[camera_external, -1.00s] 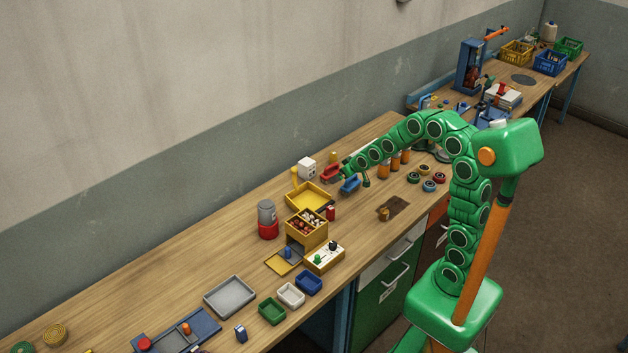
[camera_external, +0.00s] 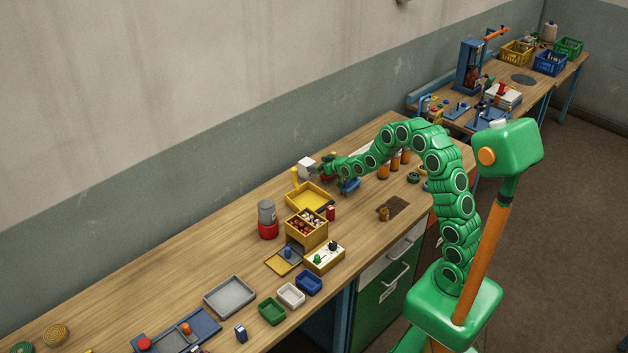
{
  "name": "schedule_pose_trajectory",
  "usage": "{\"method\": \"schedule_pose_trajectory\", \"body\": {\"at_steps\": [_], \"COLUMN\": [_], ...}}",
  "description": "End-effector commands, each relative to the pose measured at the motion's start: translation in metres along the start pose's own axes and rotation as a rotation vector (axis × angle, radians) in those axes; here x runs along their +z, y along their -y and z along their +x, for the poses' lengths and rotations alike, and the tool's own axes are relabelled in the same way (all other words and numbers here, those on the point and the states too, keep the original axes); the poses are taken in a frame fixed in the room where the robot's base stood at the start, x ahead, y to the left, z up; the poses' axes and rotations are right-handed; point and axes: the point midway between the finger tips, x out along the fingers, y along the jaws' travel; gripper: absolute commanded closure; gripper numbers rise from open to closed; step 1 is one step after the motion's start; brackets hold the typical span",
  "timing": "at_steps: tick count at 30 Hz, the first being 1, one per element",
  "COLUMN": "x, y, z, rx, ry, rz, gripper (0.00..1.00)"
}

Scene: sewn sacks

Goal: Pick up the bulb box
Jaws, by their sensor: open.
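A small white box (camera_external: 305,168), which looks like the bulb box, stands on the long wooden bench near the wall side, behind the yellow tray. Its right part is hidden by my gripper. My gripper (camera_external: 317,172) is open and empty, at the right side of the white box. At this size I cannot tell whether the fingers touch it or reach around it.
A yellow tray (camera_external: 303,198) lies just in front of the box. A blue bin (camera_external: 349,186) and a partly hidden red bin sit under my arm. A grey and red canister (camera_external: 267,221) stands to the left. The bench along the wall left of the box is clear.

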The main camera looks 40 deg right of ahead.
Motion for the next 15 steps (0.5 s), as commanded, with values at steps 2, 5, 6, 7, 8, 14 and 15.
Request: {"method": "schedule_pose_trajectory", "body": {"at_steps": [2,5,6,7,8,14,15], "x": [0.0,-0.001,-0.001,0.0,0.0,0.001,0.001], "y": [0.0,0.0,0.001,0.001,0.001,0.001,0.001], "z": [0.003,0.01,0.013,0.016,0.018,0.027,0.028], "rx": [0.0,0.0,0.0,0.0,0.0,0.0,0.0], "ry": [-0.002,-0.002,-0.002,-0.002,-0.002,0.001,0.001], "rz": [0.0,-0.001,-0.001,-0.001,0.0,0.0,0.0], "gripper": [0.04,0.04,0.04,0.04,0.04,0.04,0.04]}}
